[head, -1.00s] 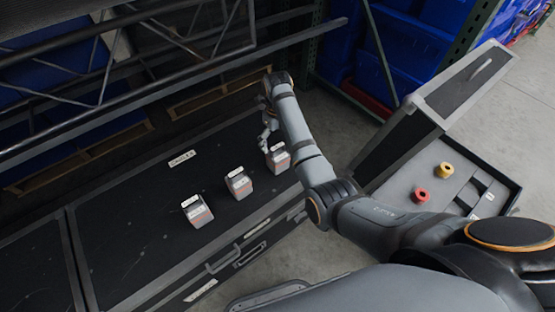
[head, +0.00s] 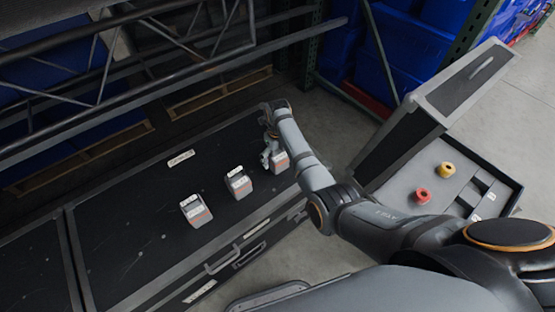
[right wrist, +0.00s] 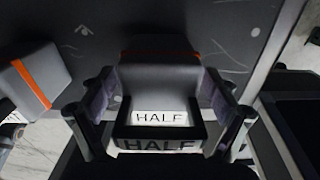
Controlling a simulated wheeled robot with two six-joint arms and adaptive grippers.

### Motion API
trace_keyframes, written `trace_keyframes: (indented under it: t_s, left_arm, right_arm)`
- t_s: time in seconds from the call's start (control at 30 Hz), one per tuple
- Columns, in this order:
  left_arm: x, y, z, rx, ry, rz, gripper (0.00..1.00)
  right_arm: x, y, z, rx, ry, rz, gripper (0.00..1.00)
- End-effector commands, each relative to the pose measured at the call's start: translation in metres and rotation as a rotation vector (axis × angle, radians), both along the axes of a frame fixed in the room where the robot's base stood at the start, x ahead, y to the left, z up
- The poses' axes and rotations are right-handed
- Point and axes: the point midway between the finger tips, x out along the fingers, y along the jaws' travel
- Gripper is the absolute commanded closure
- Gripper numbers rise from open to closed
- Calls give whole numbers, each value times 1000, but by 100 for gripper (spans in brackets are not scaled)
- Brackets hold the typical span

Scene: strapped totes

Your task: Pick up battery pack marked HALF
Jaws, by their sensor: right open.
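The battery pack marked HALF (right wrist: 160,75) is a dark grey block with an orange stripe and a white label, seen in the right wrist view. It also shows in the head view (head: 281,161) as the rightmost of three packs on the black case, partly hidden by my right arm. My right gripper (head: 267,157) is open. In the right wrist view its fingers (right wrist: 163,118) stand on either side of the pack, close to it; I cannot tell whether they touch it. My left gripper is not in view.
A middle pack (head: 239,183) and a left pack (head: 196,210) stand on the black case (head: 130,235). A neighbouring pack (right wrist: 36,85) lies left of the fingers in the wrist view. An open case (head: 455,180) at right holds a red roll (head: 422,196) and a yellow roll (head: 446,169).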

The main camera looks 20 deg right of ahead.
Motion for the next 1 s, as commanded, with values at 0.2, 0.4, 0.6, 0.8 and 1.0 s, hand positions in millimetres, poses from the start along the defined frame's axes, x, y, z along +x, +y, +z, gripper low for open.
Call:
trace_keyframes:
  t_s: [0.2, 0.4, 0.6, 0.8, 1.0]
  left_arm:
    - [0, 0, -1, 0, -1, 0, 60]
    - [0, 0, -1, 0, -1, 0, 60]
    - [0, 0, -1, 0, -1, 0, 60]
    - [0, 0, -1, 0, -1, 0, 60]
    - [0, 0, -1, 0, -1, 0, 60]
  right_arm:
    - [0, 0, -5, 1, -2, 0, 11]
    - [0, 0, -5, 0, -1, 0, 30]
    - [0, 0, -5, 0, -1, 0, 57]
    - [0, 0, -5, 0, -1, 0, 85]
    - [1, 0, -3, 0, -4, 0, 90]
